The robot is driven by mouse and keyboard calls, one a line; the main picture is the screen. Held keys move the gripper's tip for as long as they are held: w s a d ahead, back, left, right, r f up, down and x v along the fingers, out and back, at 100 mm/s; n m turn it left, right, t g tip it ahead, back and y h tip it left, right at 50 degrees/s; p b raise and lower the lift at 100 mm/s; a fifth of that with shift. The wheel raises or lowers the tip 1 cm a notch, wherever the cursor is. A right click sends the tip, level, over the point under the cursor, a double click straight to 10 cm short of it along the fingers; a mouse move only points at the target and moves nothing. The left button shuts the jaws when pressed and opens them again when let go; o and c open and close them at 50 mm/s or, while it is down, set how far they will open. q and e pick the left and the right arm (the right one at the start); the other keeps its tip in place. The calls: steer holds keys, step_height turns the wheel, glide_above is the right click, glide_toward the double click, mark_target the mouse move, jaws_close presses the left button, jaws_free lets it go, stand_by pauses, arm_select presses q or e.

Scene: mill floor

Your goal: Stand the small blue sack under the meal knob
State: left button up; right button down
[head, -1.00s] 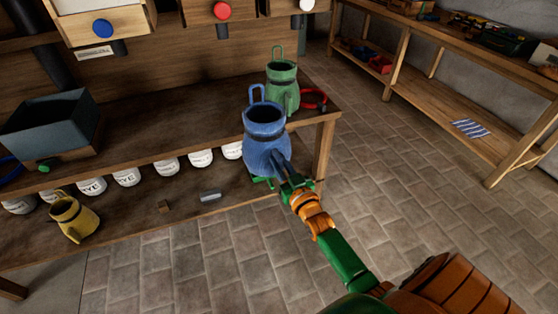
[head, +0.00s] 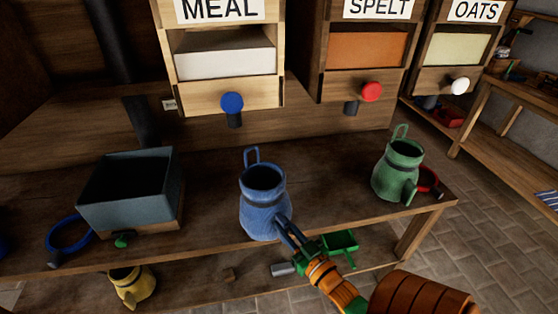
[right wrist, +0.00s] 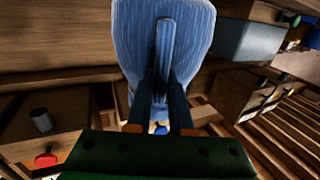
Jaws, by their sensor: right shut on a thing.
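The small blue sack (head: 263,215) is upright, with an open top and a loop at its back. My right gripper (head: 287,228) is shut on the tab at its near side; the right wrist view shows the fingers (right wrist: 163,103) either side of that tab on the sack (right wrist: 190,35). The sack shows over the front part of the bench; I cannot tell whether its base touches the wood. The blue meal knob (head: 232,102) is on the drawer under the MEAL label, above, behind and slightly left of the sack. My left gripper is not in view.
The bench top (head: 325,185) is bare between the sack and a green sack (head: 397,172) at right. A grey-blue box (head: 130,195) stands at left. Red knob (head: 371,92) and white knob (head: 459,86) are further right. A yellow sack (head: 131,287) is on the lower shelf.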

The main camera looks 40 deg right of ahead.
steer(key=shift+w+d, duration=0.1)
steer(key=shift+w, duration=0.1)
steer(key=shift+w+d+f+b, duration=0.1)
steer(key=shift+w+b, duration=0.25)
steer(key=shift+b, duration=0.2)
steer(key=w+b, duration=0.2)
steer(key=w, duration=0.2)
steer(key=w+d+f+b, duration=0.1)
steer(key=w+b, duration=0.2)
steer(key=w, duration=0.1)
steer(key=w+d+b, duration=0.1)
steer(key=w+b, duration=0.2)
steer(key=w, duration=0.2)
steer(key=shift+w+f, duration=0.1)
steer(key=shift+f, duration=0.2)
steer(key=shift+f+b, duration=0.55)
steer(key=shift+f, duration=0.05)
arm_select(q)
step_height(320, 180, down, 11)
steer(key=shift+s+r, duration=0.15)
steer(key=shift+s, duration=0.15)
arm_select(e)
steer(key=c, duration=0.7)
jaws_free()
steer(key=shift+c, duration=0.2)
